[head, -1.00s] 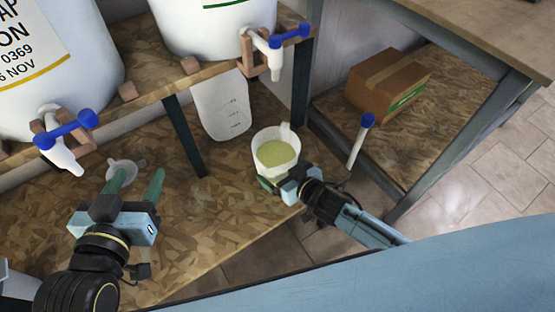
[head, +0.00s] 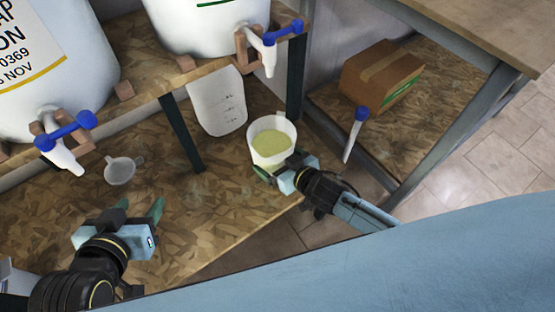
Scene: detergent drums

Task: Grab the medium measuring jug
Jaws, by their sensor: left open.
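The medium measuring jug (head: 258,142), white with yellow-green liquid in it, stands upright near the lower shelf's front edge. My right gripper (head: 270,174) is at its near lower side, with a green finger close against the jug. The jug and the wrist hide the rest of the fingers, so I cannot tell whether they are shut on it. My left gripper (head: 136,209) is open and empty at the lower left, in front of a small jug (head: 119,171). A large, pale jug with graduation marks (head: 217,103) stands behind the medium one.
White drums (head: 60,70) with blue-handled taps (head: 65,130) stand on the upper shelf, overhanging the lower shelf (head: 215,215). Dark shelf legs (head: 181,134) rise between the jugs.

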